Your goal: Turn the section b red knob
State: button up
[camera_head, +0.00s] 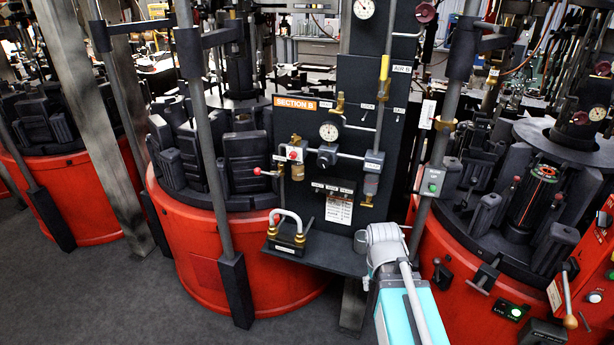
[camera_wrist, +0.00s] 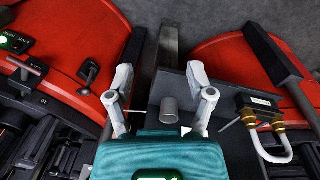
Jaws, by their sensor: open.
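The panel (camera_head: 352,120) with the orange SECTION B label (camera_head: 296,103) stands in the middle of the head view. A small red knob (camera_head: 293,155) shows on a fitting at its left side. A lever with a red ball end (camera_head: 257,171) sticks out to the left just below it. I cannot tell which of them the task names. My gripper (camera_wrist: 162,105) is open and empty in the wrist view, its two pale fingers spread apart. A grey cylinder (camera_wrist: 169,110) shows between the fingers; contact is not visible. In the head view my fingers are hidden behind my arm.
A shelf (camera_head: 335,256) juts from the panel, with a curved pipe (camera_head: 287,217) on a black block at its left. A pressure gauge (camera_head: 329,131) sits above. Red round mould bases (camera_head: 205,262) flank the area. Floor is free at lower left.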

jog(key=w+a+r+m+t+h, duration=0.2)
jog(key=w+t+h, duration=0.15)
jog(key=w, duration=0.35)
jog(key=n+t+h+p, duration=0.1)
jog(key=t, duration=1.2)
send_near(292, 157)
jog(key=v, duration=0.4)
jog(key=shift+s+a+f, duration=0.1)
jog(key=shift+f, duration=0.05)
jog(key=x, duration=1.4)
grip_shut()
